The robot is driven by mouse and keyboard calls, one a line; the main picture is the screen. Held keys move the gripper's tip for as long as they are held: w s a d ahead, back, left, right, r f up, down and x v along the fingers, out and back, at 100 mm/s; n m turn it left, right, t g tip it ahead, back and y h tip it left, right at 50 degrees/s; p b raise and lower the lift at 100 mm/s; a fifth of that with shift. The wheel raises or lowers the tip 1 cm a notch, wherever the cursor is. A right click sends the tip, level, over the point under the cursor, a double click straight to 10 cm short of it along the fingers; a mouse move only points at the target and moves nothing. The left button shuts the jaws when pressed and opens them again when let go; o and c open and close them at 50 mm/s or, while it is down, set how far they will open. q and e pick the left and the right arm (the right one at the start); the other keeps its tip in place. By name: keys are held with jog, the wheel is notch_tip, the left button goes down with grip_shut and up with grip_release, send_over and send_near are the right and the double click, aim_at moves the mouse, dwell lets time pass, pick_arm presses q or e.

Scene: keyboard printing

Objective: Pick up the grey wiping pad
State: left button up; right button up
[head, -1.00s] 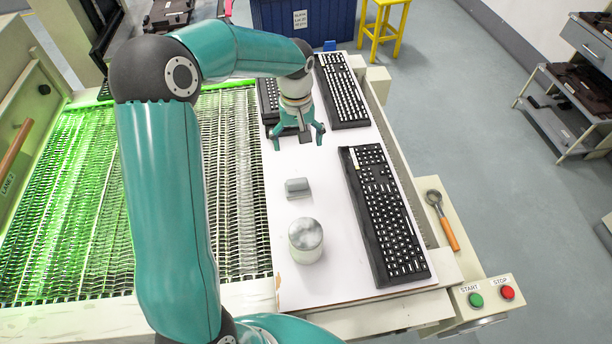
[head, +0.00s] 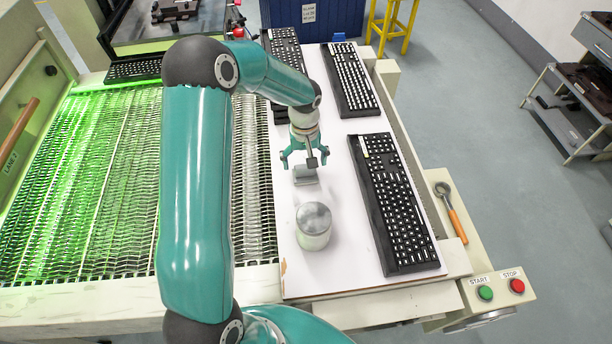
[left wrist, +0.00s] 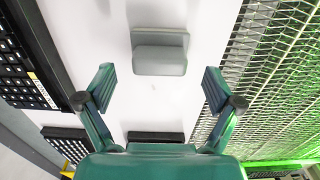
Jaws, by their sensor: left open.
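The grey wiping pad (head: 305,176) lies on the white board (head: 345,275), a small block with a raised grip. My left gripper (head: 304,158) is open and empty, above the board and just behind the pad, partly overlapping it in the head view. In the left wrist view the pad (left wrist: 160,52) is whole and upper centre, ahead of the spread fingertips (left wrist: 156,85) and between their lines. No finger touches it there. My right gripper is not in view.
A round pale container (head: 313,226) stands close in front of the pad. A keyboard (head: 395,205) lies to the right, with another (head: 350,80) behind. A mesh conveyor (head: 110,200) runs along the left. START and STOP buttons (head: 500,289) sit front right.

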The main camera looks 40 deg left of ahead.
pick_arm(q)
notch_tip(320, 180, down, 3)
jog(key=shift+f+b, duration=0.1)
jog(key=shift+b, duration=0.35)
jog(key=shift+c, duration=0.9)
jog(key=c, duration=1.2)
jog(key=shift+r, duration=0.2)
notch_tip(320, 180, up, 10)
jog(key=p, duration=0.5)
jog(key=shift+p, duration=0.35)
notch_tip(320, 180, up, 10)
send_over(305, 166)
jog(key=shift+b, duration=0.4)
